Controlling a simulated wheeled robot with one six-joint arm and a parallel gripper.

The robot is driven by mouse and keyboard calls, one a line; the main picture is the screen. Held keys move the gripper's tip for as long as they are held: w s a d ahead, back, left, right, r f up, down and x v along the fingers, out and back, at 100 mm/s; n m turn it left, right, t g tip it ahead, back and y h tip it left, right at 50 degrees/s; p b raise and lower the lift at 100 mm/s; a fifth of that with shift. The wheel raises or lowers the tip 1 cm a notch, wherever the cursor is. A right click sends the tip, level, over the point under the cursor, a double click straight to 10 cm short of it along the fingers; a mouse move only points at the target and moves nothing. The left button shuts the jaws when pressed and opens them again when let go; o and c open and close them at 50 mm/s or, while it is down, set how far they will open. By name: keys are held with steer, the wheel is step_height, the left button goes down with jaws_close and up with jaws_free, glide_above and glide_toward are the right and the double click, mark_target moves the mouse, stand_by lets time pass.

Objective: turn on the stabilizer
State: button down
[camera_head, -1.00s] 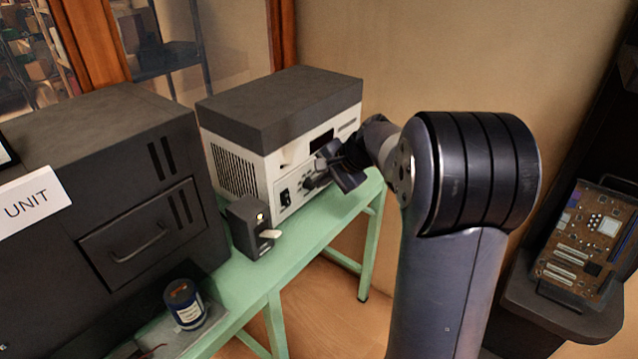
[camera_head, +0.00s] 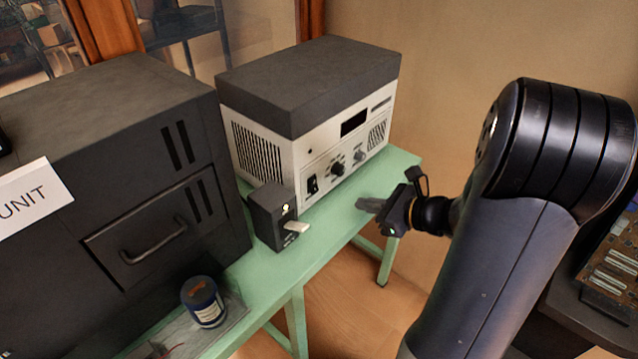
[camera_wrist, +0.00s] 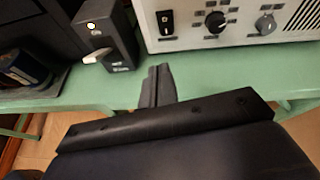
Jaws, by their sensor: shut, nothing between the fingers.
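A white-fronted unit with a dark grey top (camera_head: 310,85) stands on the green bench. Its front has a black rocker switch (camera_head: 313,184), a black knob (camera_head: 338,168), a grey knob (camera_head: 360,155) and a dark display. A small black box (camera_head: 268,218) with a lit lamp and a pale lever (camera_head: 297,226) stands at its near left corner. I cannot tell which device is the stabilizer. My gripper (camera_head: 364,205) is shut and empty, in front of the unit, apart from it. In the wrist view its fingers (camera_wrist: 158,72) point between the black box (camera_wrist: 107,38) and the rocker switch (camera_wrist: 165,22).
A large dark cabinet (camera_head: 110,90) with a handle fills the left. A dark blue can (camera_head: 203,302) stands at the bench's near end. The green bench top (camera_head: 335,222) is clear before the unit. A circuit board (camera_head: 612,265) lies at the right edge.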

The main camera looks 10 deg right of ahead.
mark_target(316, 190)
steer(key=shift+d+m+t, duration=0.3)
steer(key=shift+m+t, duration=0.3)
steer(key=shift+m, duration=0.5)
steer(key=x, duration=1.4)
steer(key=shift+d+f+p, duration=0.1)
steer(key=shift+f+p, duration=0.05)
steer(key=shift+p, duration=0.15)
